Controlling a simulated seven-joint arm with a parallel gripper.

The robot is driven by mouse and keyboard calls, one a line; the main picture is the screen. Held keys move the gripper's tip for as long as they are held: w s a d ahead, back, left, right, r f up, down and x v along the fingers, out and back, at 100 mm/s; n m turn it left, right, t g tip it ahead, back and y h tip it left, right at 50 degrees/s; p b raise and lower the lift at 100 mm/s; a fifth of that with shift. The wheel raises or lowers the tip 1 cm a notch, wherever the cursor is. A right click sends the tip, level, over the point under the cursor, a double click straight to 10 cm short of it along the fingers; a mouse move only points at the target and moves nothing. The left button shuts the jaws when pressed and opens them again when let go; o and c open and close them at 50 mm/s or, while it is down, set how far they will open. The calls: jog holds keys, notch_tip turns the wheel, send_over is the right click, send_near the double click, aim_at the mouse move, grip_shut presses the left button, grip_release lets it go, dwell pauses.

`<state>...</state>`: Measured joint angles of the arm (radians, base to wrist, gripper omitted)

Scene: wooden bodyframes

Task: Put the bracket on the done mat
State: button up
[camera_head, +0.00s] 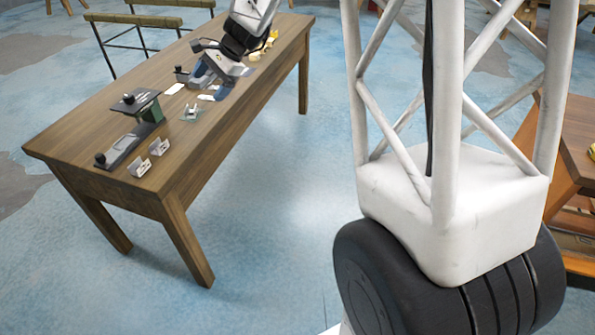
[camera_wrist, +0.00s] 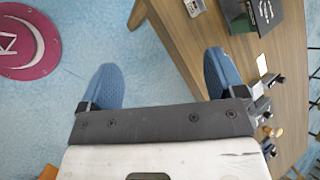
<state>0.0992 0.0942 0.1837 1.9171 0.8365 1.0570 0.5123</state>
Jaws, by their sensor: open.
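A small pale grey part that looks like the bracket (camera_head: 191,111) sits on a thin greenish mat (camera_head: 186,119) near the table's front edge. I cannot tell whether that mat is the done mat. My gripper (camera_head: 213,85) is above the table, farther along than this part, and apart from it. In the wrist view, my gripper (camera_wrist: 162,70) has its two blue fingers wide apart, with only floor and table edge between them. My gripper and arm hide part of the table top.
The wooden table (camera_head: 75,142) carries a dark green stand (camera_head: 142,104), a grey base with a black knob (camera_head: 125,148) and two small white holders (camera_head: 140,167). White cards and yellow items lie farther along. A pink round object (camera_wrist: 28,42) stands on the floor.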

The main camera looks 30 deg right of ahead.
jog(key=s+d+r+n+h, duration=0.1)
jog(key=s+n, duration=0.3)
jog(key=s, duration=1)
jog(key=s+d+n+h, duration=0.2)
jog(key=s+n+h, duration=0.2)
jog(key=s, duration=1)
jog(key=s+d+r+n+t+h, duration=0.1)
jog(key=s+n+h, duration=0.2)
jog(key=s, duration=1.2)
jog(key=shift+d+r+n, duration=0.35)
jog(key=shift+n, duration=0.25)
